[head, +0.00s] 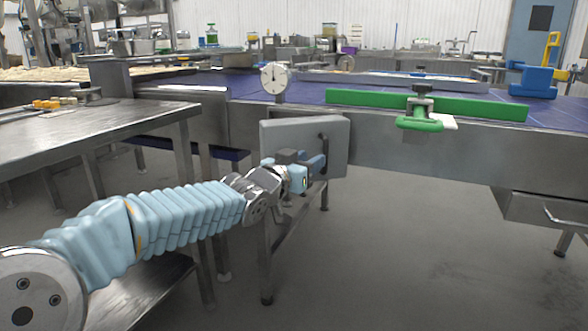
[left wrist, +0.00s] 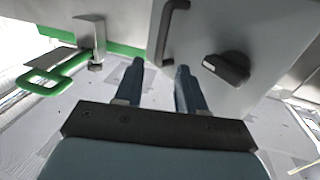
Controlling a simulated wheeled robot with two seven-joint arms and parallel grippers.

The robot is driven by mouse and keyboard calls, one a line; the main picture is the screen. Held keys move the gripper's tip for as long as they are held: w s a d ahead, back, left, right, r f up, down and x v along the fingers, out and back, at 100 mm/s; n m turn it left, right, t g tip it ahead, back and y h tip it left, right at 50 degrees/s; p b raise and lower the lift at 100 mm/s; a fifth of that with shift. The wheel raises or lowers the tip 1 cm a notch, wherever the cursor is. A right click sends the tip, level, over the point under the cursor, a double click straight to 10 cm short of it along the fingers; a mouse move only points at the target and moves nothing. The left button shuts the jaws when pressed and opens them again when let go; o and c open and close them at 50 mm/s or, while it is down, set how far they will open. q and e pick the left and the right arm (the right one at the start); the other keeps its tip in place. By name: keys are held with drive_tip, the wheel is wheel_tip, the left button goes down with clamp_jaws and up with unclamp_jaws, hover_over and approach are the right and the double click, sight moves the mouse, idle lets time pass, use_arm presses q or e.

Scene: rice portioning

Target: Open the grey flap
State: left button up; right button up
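The grey flap (head: 285,138) is a light grey upright panel under the conveyor edge, in the middle of the head view. In the left wrist view the flap (left wrist: 267,35) carries the dark bar handle (left wrist: 169,32) and a black knob (left wrist: 227,67). My left gripper (head: 318,163) is in front of the flap by the handle. In the left wrist view its fingers (left wrist: 160,70) are apart, with the handle's lower end between the tips in the picture; contact cannot be told. My right gripper is in neither view.
A green bar with a clamp (head: 420,122) is fixed along the conveyor's edge to the right. A steel table (head: 120,118) stands at the left beside my arm. A dial gauge (head: 274,78) rises behind the flap. The floor to the flap's right is clear.

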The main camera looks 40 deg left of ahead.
use_arm(q)
drive_tip(key=s, duration=0.6)
drive_tip(key=shift+s+d, duration=0.2)
drive_tip(key=shift+s, duration=0.15)
